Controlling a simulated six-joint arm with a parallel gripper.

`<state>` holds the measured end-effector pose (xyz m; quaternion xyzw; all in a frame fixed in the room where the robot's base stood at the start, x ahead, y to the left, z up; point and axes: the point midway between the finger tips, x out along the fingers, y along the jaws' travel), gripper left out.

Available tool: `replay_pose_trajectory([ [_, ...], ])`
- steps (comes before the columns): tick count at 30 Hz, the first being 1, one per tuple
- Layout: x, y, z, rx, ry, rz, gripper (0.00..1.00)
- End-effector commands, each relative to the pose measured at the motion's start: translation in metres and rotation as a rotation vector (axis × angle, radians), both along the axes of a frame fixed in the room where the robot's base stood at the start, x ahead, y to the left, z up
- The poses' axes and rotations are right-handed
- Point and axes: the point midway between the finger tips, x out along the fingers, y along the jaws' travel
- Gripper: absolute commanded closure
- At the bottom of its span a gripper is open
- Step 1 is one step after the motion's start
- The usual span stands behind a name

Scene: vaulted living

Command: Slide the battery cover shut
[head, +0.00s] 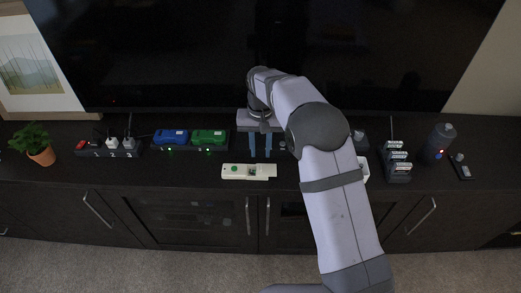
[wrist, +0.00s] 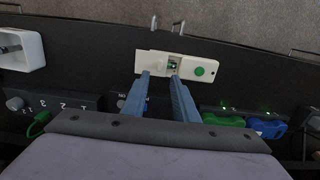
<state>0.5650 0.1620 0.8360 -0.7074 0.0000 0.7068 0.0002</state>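A cream-coloured device (head: 232,171) lies flat on the dark cabinet top. It has a green round button on its left part and a small dark battery opening (wrist: 173,64) near its middle. A cream battery cover (head: 266,172) sits at its right end in the head view, with the opening exposed; the cover is at the left end in the wrist view (wrist: 148,61). My gripper (head: 260,156) points down behind the device, over the cabinet top. Its two blue fingers are apart with nothing between them. In the wrist view the fingertips (wrist: 161,77) show close to the device's edge; contact cannot be told.
Blue (head: 171,136) and green (head: 208,137) packs sit on a charger left of my gripper. A power strip (head: 108,148) and potted plant (head: 37,145) stand farther left. A card rack (head: 397,165) and dark cylinder (head: 438,141) stand right. A large screen rises behind. My arm hides part of the top.

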Motion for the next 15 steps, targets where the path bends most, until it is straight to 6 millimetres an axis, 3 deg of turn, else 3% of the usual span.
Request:
replay_pose_trajectory([
  [1, 0.0, 0.0, 0.0, 0.0, 0.0, 0.0, 0.81],
  [3, 0.001, -0.002, 0.0, 0.0, 0.0, -0.005, 0.97],
  [4, 0.001, -0.005, -0.001, 0.0, 0.0, -0.01, 1.0],
  [8, 0.01, -0.03, 0.0, 0.001, -0.005, -0.06, 1.0],
  [15, 0.025, -0.121, 0.011, 0.014, -0.027, -0.241, 1.0],
])
